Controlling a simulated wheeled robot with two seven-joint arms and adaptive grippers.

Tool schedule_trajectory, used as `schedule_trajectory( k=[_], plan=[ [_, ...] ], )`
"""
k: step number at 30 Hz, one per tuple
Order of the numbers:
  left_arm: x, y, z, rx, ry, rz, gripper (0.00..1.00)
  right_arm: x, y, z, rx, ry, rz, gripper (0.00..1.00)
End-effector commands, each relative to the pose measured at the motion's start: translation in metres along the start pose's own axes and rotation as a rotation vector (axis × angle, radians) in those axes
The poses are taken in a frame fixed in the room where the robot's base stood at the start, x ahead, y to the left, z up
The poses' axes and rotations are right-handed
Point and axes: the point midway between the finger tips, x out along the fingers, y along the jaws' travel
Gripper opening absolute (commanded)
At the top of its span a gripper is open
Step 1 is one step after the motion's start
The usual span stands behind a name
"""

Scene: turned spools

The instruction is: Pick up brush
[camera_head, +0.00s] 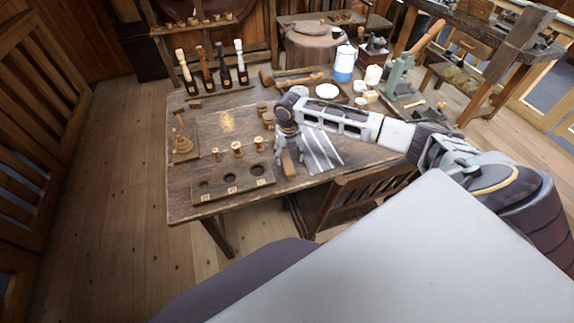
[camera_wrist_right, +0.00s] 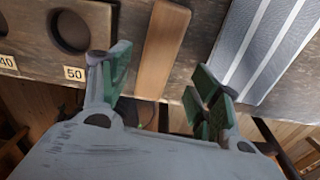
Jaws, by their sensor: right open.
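A flat wooden strip, which looks like the brush (camera_head: 289,164), lies at the table's front edge, between the board with round holes and the striped cloth. In the right wrist view the brush (camera_wrist_right: 163,45) runs away from me as a plain brown bar; no bristles show. My right gripper (camera_head: 288,147) is over its far part, pointing down. In the right wrist view my right gripper (camera_wrist_right: 158,78) is open, with one green-padded finger to each side of the brush. I cannot tell how far above it the fingertips are. My left gripper is not in view.
The holed board (camera_head: 230,187) with number labels is close on the left. The grey-striped cloth (camera_head: 322,152) is close on the right. Small turned spools (camera_head: 237,149) stand behind the board. A white-and-blue pot (camera_head: 343,64) and a green vise-like tool (camera_head: 399,76) stand farther back.

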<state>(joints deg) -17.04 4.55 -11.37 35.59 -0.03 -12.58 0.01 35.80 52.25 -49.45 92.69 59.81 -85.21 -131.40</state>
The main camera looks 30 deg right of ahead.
Motion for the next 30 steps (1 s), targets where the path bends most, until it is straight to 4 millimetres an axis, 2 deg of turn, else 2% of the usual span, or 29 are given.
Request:
schedule_trajectory(
  k=[5,17,30],
  plan=[
    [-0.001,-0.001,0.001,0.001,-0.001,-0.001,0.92,0.009,0.002,0.0,0.0,0.002,0.0,0.62],
    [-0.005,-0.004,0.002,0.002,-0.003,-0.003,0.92,0.048,0.004,0.0,0.0,0.0,0.0,0.62],
    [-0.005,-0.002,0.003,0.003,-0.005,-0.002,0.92,0.052,0.004,0.0,0.0,0.0,0.0,0.62]
  ],
)
